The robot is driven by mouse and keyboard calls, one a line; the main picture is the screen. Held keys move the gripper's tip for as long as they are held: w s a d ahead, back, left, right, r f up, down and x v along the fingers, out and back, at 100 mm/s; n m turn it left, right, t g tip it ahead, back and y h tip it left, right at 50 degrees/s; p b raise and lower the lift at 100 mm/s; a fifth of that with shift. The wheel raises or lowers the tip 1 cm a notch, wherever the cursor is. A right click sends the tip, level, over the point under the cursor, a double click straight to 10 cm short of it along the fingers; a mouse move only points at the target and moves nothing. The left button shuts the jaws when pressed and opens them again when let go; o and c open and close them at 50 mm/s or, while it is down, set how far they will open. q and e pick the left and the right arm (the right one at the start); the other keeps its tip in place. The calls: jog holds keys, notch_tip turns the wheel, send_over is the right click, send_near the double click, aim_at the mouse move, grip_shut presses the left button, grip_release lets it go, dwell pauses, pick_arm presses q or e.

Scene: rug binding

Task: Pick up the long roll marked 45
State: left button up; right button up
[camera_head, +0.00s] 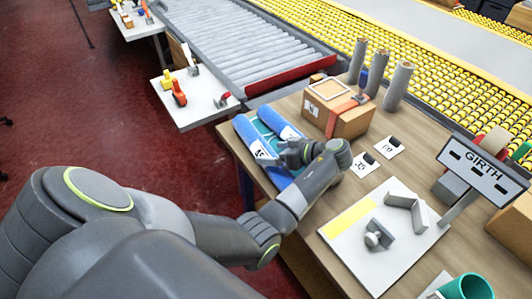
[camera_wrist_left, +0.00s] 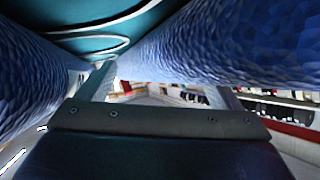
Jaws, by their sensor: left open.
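Two long blue rolls lie side by side at the table's left end. The left one (camera_head: 246,133) bears a white label that seems to read 45; the right one (camera_head: 274,122) is partly covered by my arm. My left gripper (camera_head: 288,156) is open over the near part of the rolls. In the left wrist view, one blue roll (camera_wrist_left: 35,75) runs along the left and another (camera_wrist_left: 225,45) along the upper right. My left gripper (camera_wrist_left: 162,92) has its fingers apart there, with no roll visible between them. Whether a finger touches a roll cannot be told. My right gripper is not in view.
A teal surface (camera_wrist_left: 70,15) with a pale curved line shows between the rolls. A cardboard box (camera_head: 350,120) and grey upright rolls (camera_head: 398,85) stand behind. Number cards (camera_head: 388,148), a white board with metal pieces (camera_head: 385,255) and a GIRTH sign (camera_head: 484,168) are to the right.

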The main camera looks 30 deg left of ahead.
pick_arm(q)
jog(key=shift+x, duration=0.85)
jog(key=shift+c, duration=0.2)
jog(key=shift+r, duration=0.1)
jog(key=c, duration=1.1)
jog(key=shift+c, duration=0.3)
